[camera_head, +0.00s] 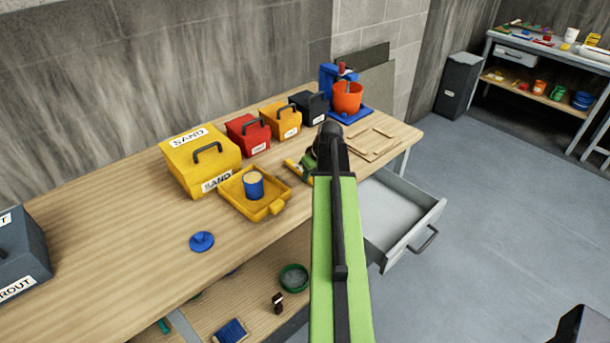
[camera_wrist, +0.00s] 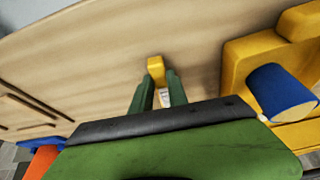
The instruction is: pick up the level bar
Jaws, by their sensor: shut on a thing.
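The level bar is a slim yellow bar. In the head view its yellow end (camera_head: 293,168) shows at the left of my gripper (camera_head: 309,160), and my arm hides the rest. In the wrist view the level bar (camera_wrist: 155,66) stands out between the two green fingers of my gripper (camera_wrist: 160,88), with a pale part between them. The gripper is shut on it. I cannot tell whether the bar touches the wooden bench (camera_head: 140,240) or is just above it.
A yellow tray (camera_head: 268,210) with a blue cup (camera_head: 254,184) lies left of my gripper. Wooden strips (camera_head: 372,145) lie to its right. Labelled boxes, including a red one (camera_head: 248,136), and an orange bucket (camera_head: 348,97) stand behind. An open drawer (camera_head: 405,215) juts out right.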

